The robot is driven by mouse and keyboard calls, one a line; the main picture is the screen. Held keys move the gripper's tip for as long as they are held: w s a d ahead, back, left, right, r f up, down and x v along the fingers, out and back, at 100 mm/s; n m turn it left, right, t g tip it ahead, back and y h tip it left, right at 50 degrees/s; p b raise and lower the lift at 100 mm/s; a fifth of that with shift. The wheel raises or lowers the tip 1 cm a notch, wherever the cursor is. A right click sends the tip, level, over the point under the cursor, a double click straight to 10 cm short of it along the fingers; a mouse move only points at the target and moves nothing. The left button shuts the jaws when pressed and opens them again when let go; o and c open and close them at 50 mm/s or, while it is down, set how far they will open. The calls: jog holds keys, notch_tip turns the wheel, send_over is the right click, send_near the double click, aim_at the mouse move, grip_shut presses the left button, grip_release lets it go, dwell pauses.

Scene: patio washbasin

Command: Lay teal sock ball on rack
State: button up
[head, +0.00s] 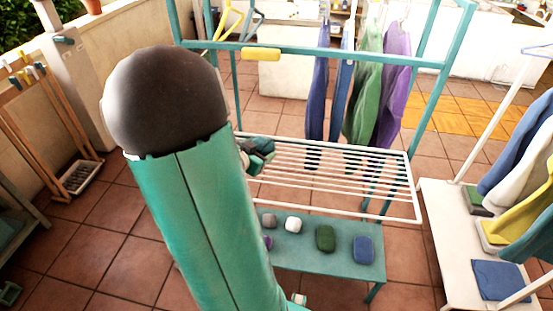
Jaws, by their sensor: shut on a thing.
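The white wire rack (414,186) is fixed level to the teal frame, right of my arm in the head view. My gripper (255,161) shows only in part at the rack's left end, mostly hidden behind my arm. It is shut on the teal sock ball (262,145), a small dark teal lump at the rack's back left. My arm hides part of it. I cannot tell whether the ball touches the bars.
A teal shelf (300,250) under the rack bears grey, white, green, blue and purple bundles. Clothes (365,90) hang behind the rack from the teal frame (350,55). A white stand (445,225) with cloths is at right. The rack's middle and right bars are bare.

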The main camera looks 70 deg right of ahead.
jog(key=w+d+f, duration=0.2)
jog(key=d+f, duration=0.1)
jog(key=w+d+f, duration=0.5)
jog(key=d+f, duration=0.1)
jog(key=d, duration=0.1)
jog(key=shift+w, duration=0.35)
jog(key=shift+w+d+f, duration=0.1)
jog(key=shift+f, duration=0.2)
jog(key=shift+d+f, duration=0.1)
jog(key=shift+f, duration=1.5)
jog(key=shift+w+f, duration=0.1)
jog(key=o, duration=1)
